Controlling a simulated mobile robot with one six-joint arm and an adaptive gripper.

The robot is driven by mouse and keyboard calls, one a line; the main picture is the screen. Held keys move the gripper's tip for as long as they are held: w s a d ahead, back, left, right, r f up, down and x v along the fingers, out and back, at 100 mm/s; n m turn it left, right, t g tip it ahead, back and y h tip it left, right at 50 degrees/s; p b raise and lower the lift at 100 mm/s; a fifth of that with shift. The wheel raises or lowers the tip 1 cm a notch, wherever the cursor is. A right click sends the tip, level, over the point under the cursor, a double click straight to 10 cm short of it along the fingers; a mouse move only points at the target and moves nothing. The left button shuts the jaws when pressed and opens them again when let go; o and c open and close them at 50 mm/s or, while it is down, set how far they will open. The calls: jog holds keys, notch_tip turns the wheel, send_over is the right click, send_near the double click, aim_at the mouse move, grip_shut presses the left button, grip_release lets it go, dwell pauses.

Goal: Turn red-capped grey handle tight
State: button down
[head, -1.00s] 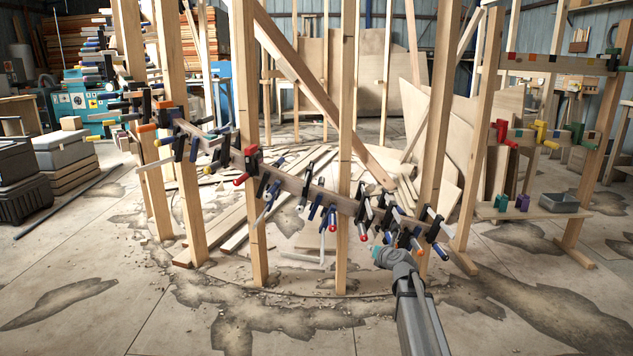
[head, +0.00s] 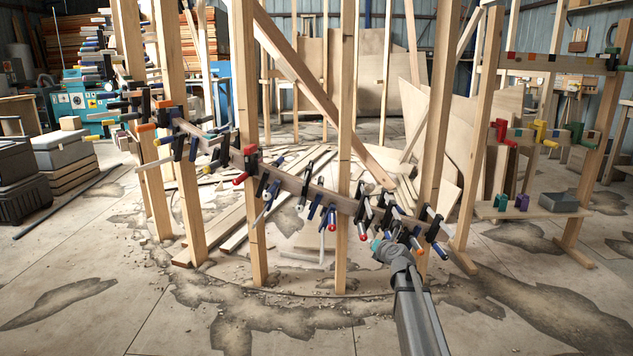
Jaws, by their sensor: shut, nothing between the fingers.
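A curved wooden stringer (head: 290,184) runs between upright posts and carries a row of bar clamps. A clamp handle with a red end (head: 363,236) hangs from its lower right stretch; its shaft looks greyish, but it is too small to be sure. Another red-ended handle (head: 332,227) hangs to its left. My gripper (head: 377,244), teal at the tip, is shut and empty, just right of and slightly below the nearer red end. I cannot tell whether it touches that handle. My wrist hides part of the area behind it.
A rack (head: 487,130) with coloured clamps stands at the right.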

aim_at(365, 233)
jog(key=shift+w+a+r+p, duration=0.1)
jog(key=shift+w+r+p, duration=0.1)
jog(key=shift+w, duration=1.1)
jog(key=shift+w+r+p, duration=0.15)
jog(key=shift+w+r, duration=0.05)
jog(key=shift+w, duration=1.05)
jog(key=shift+a+f+b, duration=0.2)
jog(key=shift+f+b, duration=0.25)
jog(key=shift+d+f, duration=0.1)
jog(key=shift+d, duration=0.15)
jog(key=shift+w+d, duration=0.1)
dwell(0.6)
jog(key=shift+d+r, duration=0.15)
jog(key=shift+r, duration=0.15)
jog(key=s+f, duration=0.1)
jog(key=s, duration=0.5)
dwell(0.6)
jog(key=shift+s+r, duration=0.2)
jog(key=shift+s, duration=0.35)
dwell(0.9)
